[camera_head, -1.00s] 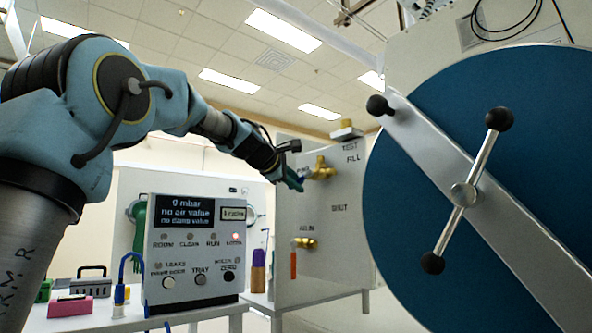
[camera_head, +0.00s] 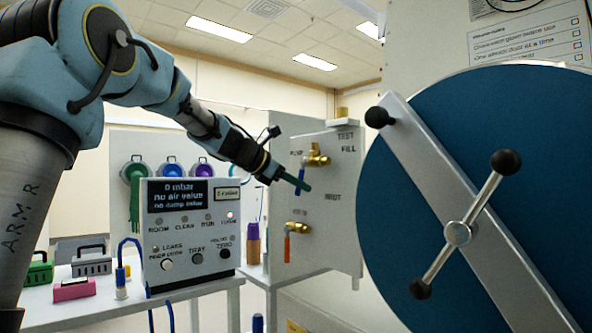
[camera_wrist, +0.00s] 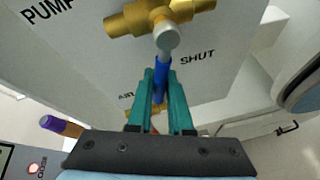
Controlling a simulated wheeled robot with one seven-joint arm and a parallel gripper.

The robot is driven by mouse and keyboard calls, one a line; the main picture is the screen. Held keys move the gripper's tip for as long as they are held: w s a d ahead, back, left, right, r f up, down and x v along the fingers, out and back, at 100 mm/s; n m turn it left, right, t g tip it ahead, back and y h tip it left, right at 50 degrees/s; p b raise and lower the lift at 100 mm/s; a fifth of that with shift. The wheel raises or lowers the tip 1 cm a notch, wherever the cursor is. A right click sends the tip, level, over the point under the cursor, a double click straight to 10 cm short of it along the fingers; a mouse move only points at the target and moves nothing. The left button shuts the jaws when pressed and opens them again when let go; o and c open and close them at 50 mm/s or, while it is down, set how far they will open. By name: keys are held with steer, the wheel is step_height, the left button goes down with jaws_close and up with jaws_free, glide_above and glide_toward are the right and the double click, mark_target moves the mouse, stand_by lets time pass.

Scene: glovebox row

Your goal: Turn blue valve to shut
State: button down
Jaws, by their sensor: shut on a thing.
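The blue valve has a brass body (camera_head: 317,159) on the upper part of a grey panel and a blue lever (camera_wrist: 161,68). In the wrist view the lever runs from the brass body (camera_wrist: 158,17) down between the teal fingers of my gripper (camera_wrist: 161,76). The fingers are shut on it. The word SHUT (camera_wrist: 197,58) is printed to the right of the lever, and PUMP (camera_wrist: 47,10) to the upper left. In the head view my gripper (camera_head: 303,185) is just below and left of the brass body and hides most of the lever.
A second brass valve (camera_head: 298,229) with an orange lever (camera_head: 287,248) hanging down sits lower on the panel (camera_head: 325,240). A control box (camera_head: 190,235) stands on the left bench. A large blue round door (camera_head: 480,120) with a clamp bar fills the right.

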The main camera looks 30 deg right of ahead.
steer(key=shift+s+d+f+n+g+p, duration=0.1)
steer(key=shift+s+d+n+g+p, duration=0.1)
steer(key=shift+s+n+g+p, duration=1)
steer(key=shift+w+t, duration=0.3)
steer(key=shift+t, duration=0.1)
steer(key=c, duration=0.8)
jaws_free()
steer(key=shift+c, duration=0.2)
steer(key=b+v, duration=0.1)
steer(key=v, duration=0.9)
steer(key=shift+a, duration=0.45)
steer(key=shift+f, duration=0.1)
